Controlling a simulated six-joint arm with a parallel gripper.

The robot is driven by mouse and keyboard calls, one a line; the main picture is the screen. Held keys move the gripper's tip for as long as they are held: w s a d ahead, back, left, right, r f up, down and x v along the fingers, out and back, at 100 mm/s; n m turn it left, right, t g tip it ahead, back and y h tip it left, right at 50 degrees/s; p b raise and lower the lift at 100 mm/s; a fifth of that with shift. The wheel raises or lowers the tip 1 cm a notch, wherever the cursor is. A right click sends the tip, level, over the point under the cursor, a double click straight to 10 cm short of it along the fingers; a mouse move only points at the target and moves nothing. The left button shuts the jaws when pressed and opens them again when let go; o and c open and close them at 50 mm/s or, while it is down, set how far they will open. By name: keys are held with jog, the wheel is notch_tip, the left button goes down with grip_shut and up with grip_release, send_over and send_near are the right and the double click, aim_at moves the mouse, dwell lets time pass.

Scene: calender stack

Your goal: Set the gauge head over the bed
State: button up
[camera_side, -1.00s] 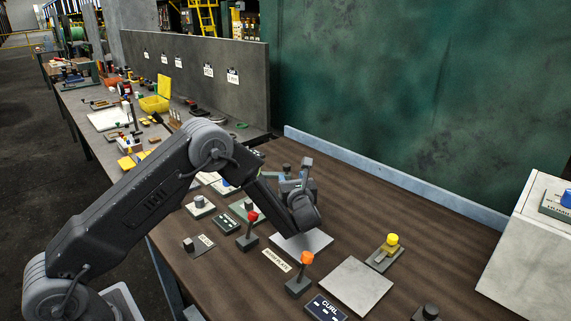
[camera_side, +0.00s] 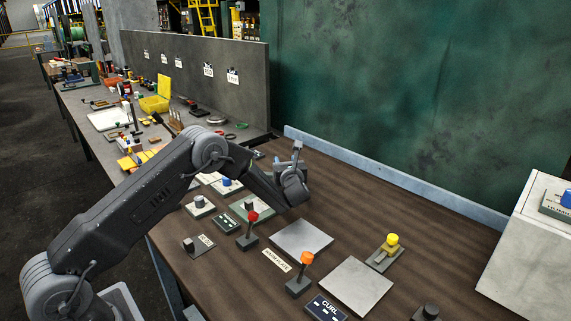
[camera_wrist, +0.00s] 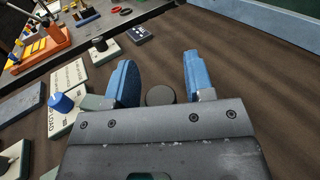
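My gripper shows in the wrist view (camera_wrist: 158,72) with its two blue fingers apart. A dark round knob (camera_wrist: 160,95) shows low between the fingers, close to the gripper body; I cannot tell if anything touches it. In the side view my gripper is mostly hidden behind my wrist, over the far middle of the brown table. I cannot tell which thing is the gauge head. Two flat grey plates lie on the table, one nearer my arm (camera_side: 301,238) and one to its right (camera_side: 355,287); neither is clearly marked as the bed.
A red-knobbed lever (camera_side: 252,217) and an orange-knobbed lever (camera_side: 306,259) stand beside the plates. A yellow-knobbed fixture (camera_side: 392,240) stands to the right. A blue knob (camera_wrist: 62,102) sits at left in the wrist view.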

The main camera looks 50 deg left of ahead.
grip_shut()
dwell(0.3)
jog(key=shift+s+d+m+t+h, duration=0.4)
jog(key=shift+m+t+h, duration=0.25)
jog(key=shift+t, duration=0.25)
jog(key=shift+o, duration=0.6)
grip_release()
jog(key=v, duration=1.4)
jog(key=shift+w, duration=0.1)
